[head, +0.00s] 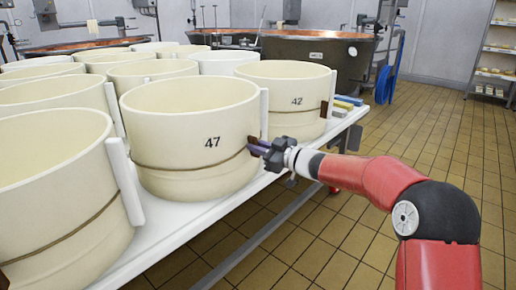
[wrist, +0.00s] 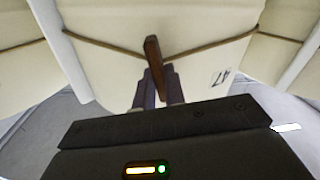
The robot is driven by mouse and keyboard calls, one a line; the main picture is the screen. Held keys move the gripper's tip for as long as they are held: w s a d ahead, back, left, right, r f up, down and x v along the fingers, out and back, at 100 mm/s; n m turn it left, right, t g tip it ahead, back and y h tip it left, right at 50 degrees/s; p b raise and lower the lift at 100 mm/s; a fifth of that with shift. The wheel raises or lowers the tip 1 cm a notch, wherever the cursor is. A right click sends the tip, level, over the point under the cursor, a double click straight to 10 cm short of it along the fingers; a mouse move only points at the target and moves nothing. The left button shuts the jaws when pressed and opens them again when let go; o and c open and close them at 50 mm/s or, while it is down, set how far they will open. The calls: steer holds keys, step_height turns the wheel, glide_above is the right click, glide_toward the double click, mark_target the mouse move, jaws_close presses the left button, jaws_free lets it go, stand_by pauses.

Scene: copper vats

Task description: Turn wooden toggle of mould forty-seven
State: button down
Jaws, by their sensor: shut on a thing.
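Mould 47 (head: 185,135) is a cream round tub with a brown cord around it, on the white table. Its number also shows upside down in the wrist view (wrist: 219,77). The wooden toggle (wrist: 153,58) is a dark brown bar where the cord meets, standing nearly upright in the wrist view. In the head view the toggle (head: 252,141) shows only as a small brown bit at the mould's right side. My gripper (head: 262,150) reaches it from the right. In the wrist view its fingers (wrist: 157,90) are shut on the toggle's lower part.
Mould 42 (head: 288,100) stands just behind and to the right, with a white upright strip (head: 264,113) between. Another mould (head: 55,190) stands close at the front left. The table edge (head: 225,215) runs below my gripper. The tiled floor (head: 440,130) at right is clear.

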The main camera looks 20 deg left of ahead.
steer(key=n, duration=0.1)
steer(key=n+b, duration=0.1)
steer(key=n, duration=0.1)
steer(key=shift+s+f+n, duration=0.1)
steer(key=shift+f+n, duration=0.1)
steer(key=shift+n, duration=0.1)
steer(key=n+b, duration=0.2)
steer(key=n, duration=0.1)
steer(key=shift+s+a+f+n, duration=0.1)
steer(key=shift+f+n, duration=0.05)
steer(key=shift+n, duration=0.15)
steer(key=n+b, duration=0.3)
steer(key=shift+f+n, duration=0.1)
steer(key=shift+n, duration=0.3)
steer(key=shift+s+n+b, duration=0.1)
steer(key=shift+n+b, duration=1.2)
steer(key=shift+n, duration=0.8)
steer(key=c, duration=1.5)
jaws_free()
steer(key=shift+o, duration=0.2)
steer(key=v, duration=0.7)
steer(key=shift+d, duration=0.4)
